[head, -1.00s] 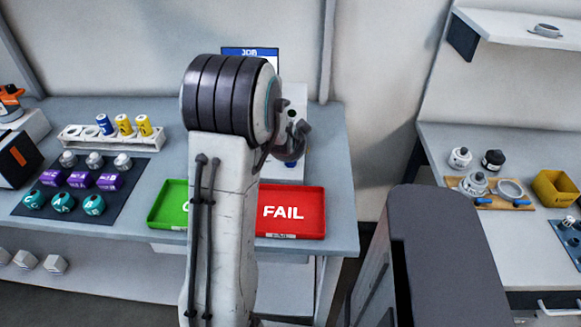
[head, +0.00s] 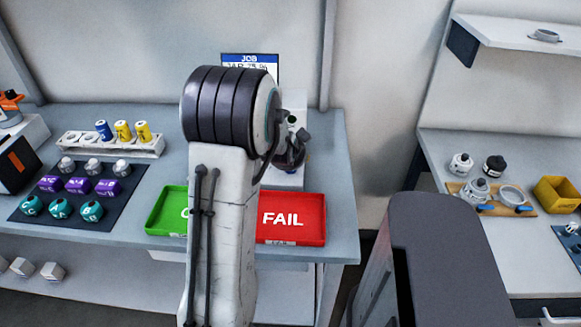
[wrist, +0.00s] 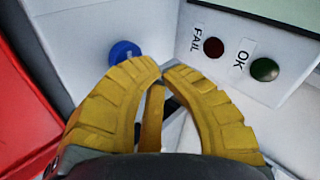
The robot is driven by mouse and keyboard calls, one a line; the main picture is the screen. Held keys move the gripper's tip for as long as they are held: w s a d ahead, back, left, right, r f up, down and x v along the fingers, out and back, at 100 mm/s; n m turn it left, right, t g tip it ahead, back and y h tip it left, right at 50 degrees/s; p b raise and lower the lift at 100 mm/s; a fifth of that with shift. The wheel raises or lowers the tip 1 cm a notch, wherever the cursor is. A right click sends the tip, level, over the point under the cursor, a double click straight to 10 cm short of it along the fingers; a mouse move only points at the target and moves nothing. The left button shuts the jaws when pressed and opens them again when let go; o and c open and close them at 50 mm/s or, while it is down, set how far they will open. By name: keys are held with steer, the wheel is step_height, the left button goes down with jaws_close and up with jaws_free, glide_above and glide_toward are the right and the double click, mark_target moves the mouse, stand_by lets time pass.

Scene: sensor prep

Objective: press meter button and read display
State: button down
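The meter is a white housing in the wrist view (wrist: 185,75), with a dark red lamp labelled FAIL (wrist: 213,47) and a green lamp labelled OK (wrist: 264,69). Its blue button (wrist: 125,51) sits on the lower white face, just beyond and left of my fingertips. The display (wrist: 285,10) shows only as an edge at the top right, with no reading visible. My gripper (wrist: 161,72) has yellow fingers with tips together, apparently empty. Whether they touch the button is unclear. In the head view my arm hides most of the meter (head: 292,180).
A green tray (head: 160,222) and a red FAIL tray (head: 318,215) lie at the bench front. A dark mat (head: 125,200) with several labelled parts and a white rack (head: 75,138) with batteries stand left. A second bench (head: 450,150) is at right.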

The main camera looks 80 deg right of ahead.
steer(key=shift+f+b, duration=0.9)
steer(key=shift+b, duration=0.35)
stand_by(1.6)
steer(key=shift+r, duration=0.1)
steer(key=shift+r+p, duration=0.45)
steer(key=shift+r, duration=0.35)
stand_by(0.3)
steer(key=shift+r+p, duration=1.55)
steer(key=shift+r, duration=1)
